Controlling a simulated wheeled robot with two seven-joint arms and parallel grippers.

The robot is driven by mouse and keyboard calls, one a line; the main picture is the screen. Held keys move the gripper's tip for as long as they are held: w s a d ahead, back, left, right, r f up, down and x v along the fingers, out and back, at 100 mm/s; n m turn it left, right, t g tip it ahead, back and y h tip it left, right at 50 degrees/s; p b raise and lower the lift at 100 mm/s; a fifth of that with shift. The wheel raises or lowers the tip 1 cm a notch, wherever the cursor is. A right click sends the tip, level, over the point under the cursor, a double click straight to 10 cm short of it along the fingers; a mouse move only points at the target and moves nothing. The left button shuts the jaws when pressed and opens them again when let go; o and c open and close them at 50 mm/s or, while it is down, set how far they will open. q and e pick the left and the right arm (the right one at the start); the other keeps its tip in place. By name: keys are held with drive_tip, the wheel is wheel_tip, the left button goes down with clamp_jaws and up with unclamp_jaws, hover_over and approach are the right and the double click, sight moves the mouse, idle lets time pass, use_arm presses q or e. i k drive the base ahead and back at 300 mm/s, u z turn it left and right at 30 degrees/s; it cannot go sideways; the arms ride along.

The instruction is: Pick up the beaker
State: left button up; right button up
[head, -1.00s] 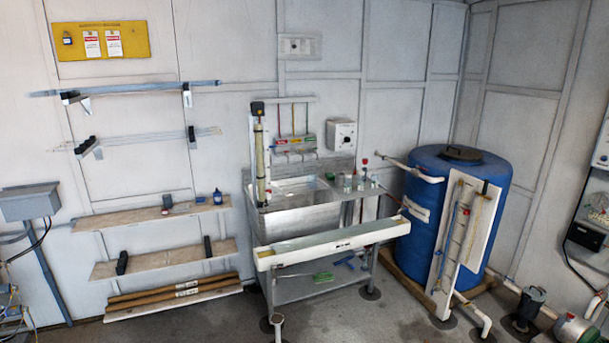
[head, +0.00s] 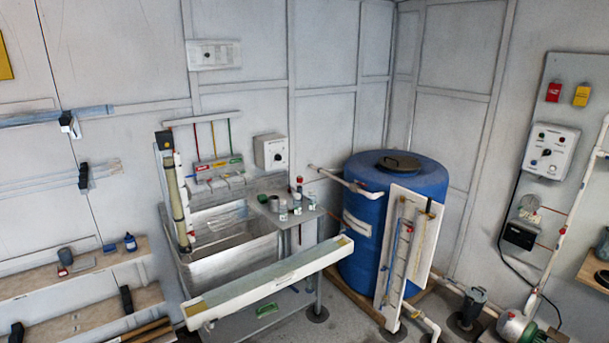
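Several small vessels stand on the drainboard (head: 296,222) to the right of the steel sink (head: 235,258) in the head view. One is a greyish cup (head: 274,203); beside it are small pale containers with greenish marks (head: 283,211). They are too small to tell which one is the beaker.
A blue barrel (head: 372,235) with a white pipe panel (head: 405,260) stands right of the sink. A pump (head: 515,325) and pipes lie on the floor at right. A wall control box (head: 551,150) hangs at right.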

sight(242, 206)
drive_tip(key=z, duration=0.2)
drive_tip(key=i, duration=2.7)
drive_tip(key=u, duration=0.25)
